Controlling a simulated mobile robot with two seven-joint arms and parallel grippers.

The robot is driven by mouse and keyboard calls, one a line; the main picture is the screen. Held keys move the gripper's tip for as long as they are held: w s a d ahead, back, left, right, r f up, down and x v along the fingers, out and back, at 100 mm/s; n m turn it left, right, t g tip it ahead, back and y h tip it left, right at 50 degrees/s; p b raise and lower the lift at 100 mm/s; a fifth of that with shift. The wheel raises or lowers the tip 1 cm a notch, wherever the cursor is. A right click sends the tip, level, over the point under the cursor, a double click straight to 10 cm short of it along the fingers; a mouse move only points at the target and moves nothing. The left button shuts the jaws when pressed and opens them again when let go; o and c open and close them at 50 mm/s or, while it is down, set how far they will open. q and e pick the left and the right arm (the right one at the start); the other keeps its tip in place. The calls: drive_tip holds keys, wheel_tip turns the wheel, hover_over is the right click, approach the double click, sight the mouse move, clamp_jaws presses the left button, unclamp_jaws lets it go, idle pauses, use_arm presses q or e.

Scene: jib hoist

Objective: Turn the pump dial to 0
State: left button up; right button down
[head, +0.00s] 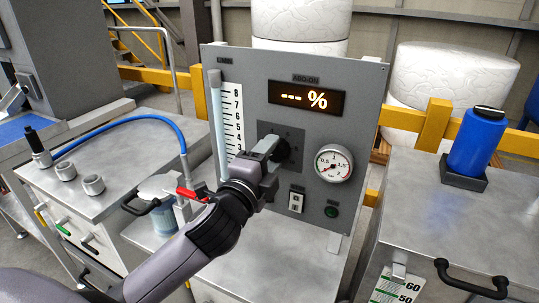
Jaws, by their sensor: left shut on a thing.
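The pump dial (283,150) is a dark knob on a dark square plate, in the middle of the grey upright panel. My left gripper (273,148) reaches in from the lower left and is shut on the dial. The gripper and wrist cover part of the dial and its plate, so the dial's pointer and scale marks cannot be read. My right gripper is not in view.
A round gauge (333,163), a switch (296,200) and a green button (331,211) sit right of my wrist. A level scale (232,118) is at the panel's left. A red-handled valve (190,194) stands close left of my arm. A blue bottle (476,140) stands on the right cabinet.

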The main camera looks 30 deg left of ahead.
use_arm(q)
drive_tip(key=shift+n, duration=0.7)
drive_tip(key=o, duration=1)
drive_tip(key=shift+o, duration=0.2)
drive_tip(key=s+b, duration=0.1)
drive_tip(key=s, duration=0.6)
drive_tip(key=shift+d+f, duration=0.2)
drive_tip(key=shift+d, duration=0.1)
